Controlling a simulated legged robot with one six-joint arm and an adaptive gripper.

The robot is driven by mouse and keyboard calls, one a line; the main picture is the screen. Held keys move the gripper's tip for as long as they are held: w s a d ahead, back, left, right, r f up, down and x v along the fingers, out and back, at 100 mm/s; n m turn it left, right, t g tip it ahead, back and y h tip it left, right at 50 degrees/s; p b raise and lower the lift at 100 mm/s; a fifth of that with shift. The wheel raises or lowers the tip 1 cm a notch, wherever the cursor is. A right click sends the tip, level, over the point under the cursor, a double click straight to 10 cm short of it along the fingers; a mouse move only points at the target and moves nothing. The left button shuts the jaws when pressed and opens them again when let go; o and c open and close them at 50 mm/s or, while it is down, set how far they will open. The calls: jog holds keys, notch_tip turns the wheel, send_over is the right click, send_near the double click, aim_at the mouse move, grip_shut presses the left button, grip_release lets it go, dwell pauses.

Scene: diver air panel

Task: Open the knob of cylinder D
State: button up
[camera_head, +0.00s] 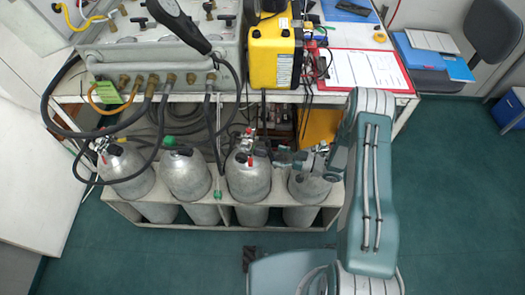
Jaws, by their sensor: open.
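Several silver cylinders stand side by side in a pale rack under the bench. I can read no letters on them, so I take the rightmost one (308,188) as cylinder D. My gripper (284,158) is open, at the top of this cylinder, with its fingers pointing left. The gripper and wrist cover most of its valve, so I cannot make out its knob or tell whether the fingers touch it. The third cylinder (248,182), just left of the gripper, shows a valve with a small red part.
The rack (190,228) holds the cylinders close together. Dark hoses (130,135) hang from the grey panel (165,50) to the left cylinders. A yellow case (272,55) and a red clipboard (362,70) lie on the bench above.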

aim_at(263, 152)
jog(key=x, duration=0.6)
jog(key=shift+d, duration=0.1)
jog(key=c, duration=1.2)
